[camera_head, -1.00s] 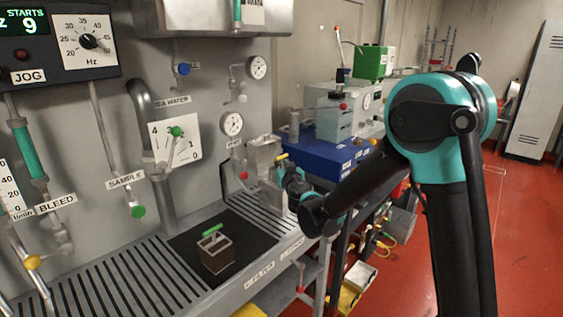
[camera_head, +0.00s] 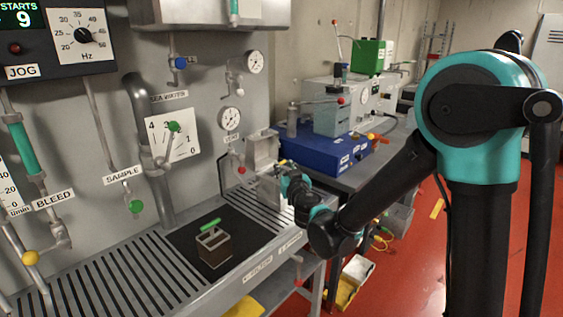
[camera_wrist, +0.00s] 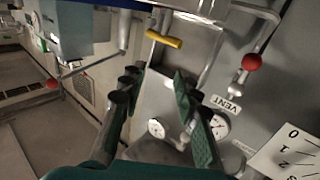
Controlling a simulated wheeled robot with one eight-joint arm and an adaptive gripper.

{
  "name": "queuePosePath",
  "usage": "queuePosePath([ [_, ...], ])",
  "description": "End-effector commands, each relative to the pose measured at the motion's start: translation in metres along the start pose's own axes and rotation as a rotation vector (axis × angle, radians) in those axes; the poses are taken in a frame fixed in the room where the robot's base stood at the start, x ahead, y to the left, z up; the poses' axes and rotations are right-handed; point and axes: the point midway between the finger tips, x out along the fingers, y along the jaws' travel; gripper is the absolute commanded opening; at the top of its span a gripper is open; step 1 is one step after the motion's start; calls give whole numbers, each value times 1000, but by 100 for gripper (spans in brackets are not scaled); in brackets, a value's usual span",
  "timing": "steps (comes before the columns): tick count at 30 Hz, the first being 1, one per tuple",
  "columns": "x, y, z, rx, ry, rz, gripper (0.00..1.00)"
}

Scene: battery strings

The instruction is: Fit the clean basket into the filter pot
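A brown open-topped basket (camera_head: 213,246) with a green handle stands upright on a black mat (camera_head: 184,240) on the slatted bench in the head view. A grey metal box (camera_head: 263,146), which looks like the filter pot, stands on the bench's far right part. It also shows in the wrist view (camera_wrist: 190,50). A yellow handle (camera_wrist: 164,39) lies near its opening; I cannot tell what it belongs to. My gripper (camera_wrist: 157,78) is open and empty, with fingers apart and pointing toward the pot and yellow handle. In the head view the gripper's tips are partly hidden beside the pot.
A red-knobbed lever (camera_wrist: 252,62) and gauges (camera_wrist: 218,126) are on the panel close to the gripper. A blue case (camera_head: 318,150) and grey apparatus (camera_head: 338,112) stand right of the pot. The bench slats left of the mat (camera_head: 110,272) are clear.

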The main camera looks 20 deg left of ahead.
Motion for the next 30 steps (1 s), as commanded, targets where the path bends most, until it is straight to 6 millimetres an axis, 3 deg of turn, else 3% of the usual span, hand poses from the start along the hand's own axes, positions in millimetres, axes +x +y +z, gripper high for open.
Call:
queuePosePath([
  [7,-28,0,0,0,0,0,32],
  [23,-31,1,0,0,-1,2,32],
  [26,-33,16,0,0,-9,33,32],
  [29,-39,57,1,-3,-37,116,32],
  [30,-45,79,3,-4,-56,163,32],
])
